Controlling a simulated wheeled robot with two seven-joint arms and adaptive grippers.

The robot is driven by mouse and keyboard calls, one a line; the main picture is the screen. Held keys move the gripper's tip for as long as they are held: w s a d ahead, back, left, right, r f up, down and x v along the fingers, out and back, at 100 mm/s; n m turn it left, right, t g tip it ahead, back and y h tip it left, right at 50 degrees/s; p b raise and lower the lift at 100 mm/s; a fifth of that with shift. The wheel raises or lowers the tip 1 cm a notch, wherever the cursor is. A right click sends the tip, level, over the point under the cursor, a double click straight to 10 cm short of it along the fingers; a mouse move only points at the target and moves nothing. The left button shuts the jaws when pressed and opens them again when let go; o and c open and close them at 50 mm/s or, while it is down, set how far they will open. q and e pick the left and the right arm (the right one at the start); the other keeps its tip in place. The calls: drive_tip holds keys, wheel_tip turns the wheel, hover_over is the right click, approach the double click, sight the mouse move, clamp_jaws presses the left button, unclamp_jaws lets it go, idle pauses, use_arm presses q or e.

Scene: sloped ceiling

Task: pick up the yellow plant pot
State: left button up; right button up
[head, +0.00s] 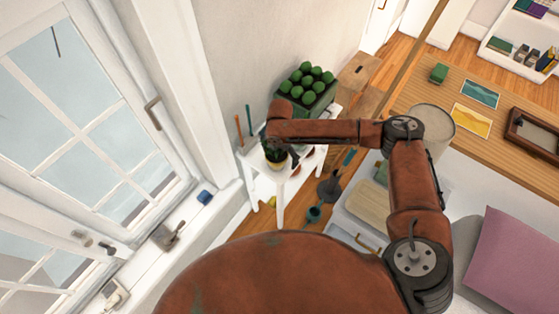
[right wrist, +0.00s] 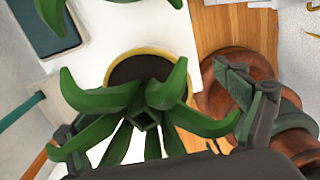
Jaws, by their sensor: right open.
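The yellow plant pot (head: 277,166) holds a green spiky plant and stands upright on a small white table (head: 289,186) by the wall. In the right wrist view its yellow rim (right wrist: 148,51) and dark soil show behind the thick green leaves. My right arm reaches over from the right, with its hand above the pot. My right gripper (right wrist: 150,112) is open, one finger on each side of the plant's leaves. Whether a finger touches the leaves I cannot tell. The pot's lower body is hidden in the wrist view. My left gripper is not in view.
A dark green crate of round green plants (head: 306,85) stands just behind. Slim tools (head: 239,130) lean at the table's left.

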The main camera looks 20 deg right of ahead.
drive_tip(key=shift+f, duration=0.95)
drive_tip(key=shift+r, duration=0.1)
drive_tip(key=shift+c, duration=0.7)
drive_tip(key=c, duration=1.7)
drive_tip(key=shift+w+r, duration=0.1)
drive_tip(key=shift+r, duration=0.05)
drive_tip(key=shift+c, duration=1.4)
